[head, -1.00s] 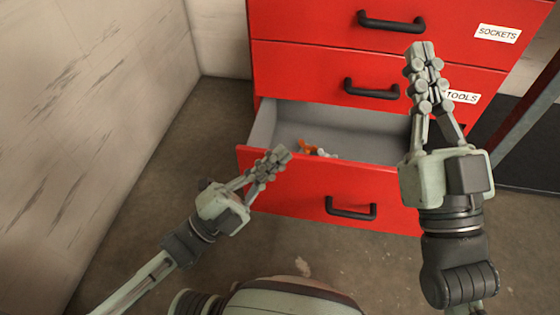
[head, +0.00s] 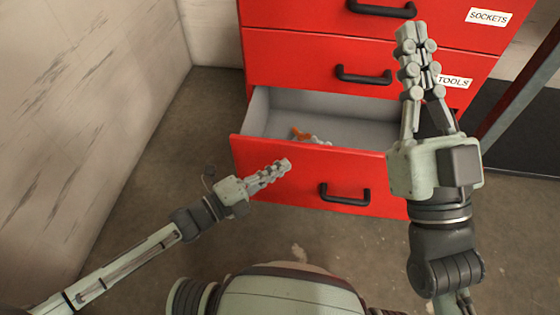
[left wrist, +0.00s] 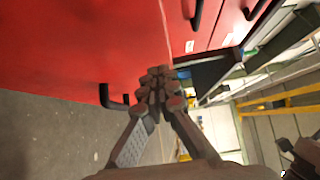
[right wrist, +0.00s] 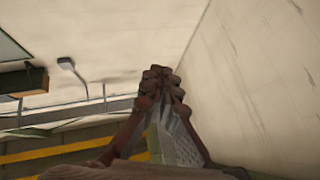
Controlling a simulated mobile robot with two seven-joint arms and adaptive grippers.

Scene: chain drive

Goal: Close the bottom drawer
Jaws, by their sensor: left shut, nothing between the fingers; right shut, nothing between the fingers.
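The bottom drawer (head: 300,176) of the red cabinet stands open in the head view, with a black bar handle (head: 344,195) on its front. Its grey inside (head: 350,118) holds a small orange and light-coloured item (head: 308,137). My left gripper (head: 284,164) is shut and empty, in front of the drawer's face, left of the handle. In the left wrist view its fingers (left wrist: 160,80) show against the red front, with a black handle (left wrist: 112,97) beside them. I cannot tell whether they touch it. My right gripper (head: 412,32) is shut and empty, raised at the drawer's right side.
Two closed red drawers sit above, labelled SOCKETS (head: 488,17) and TOOLS (head: 453,81), each with a black handle. A pale wall (head: 100,90) stands at the left. Bare floor (head: 130,215) lies in front of the cabinet. A dark metal frame (head: 522,85) stands at the right.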

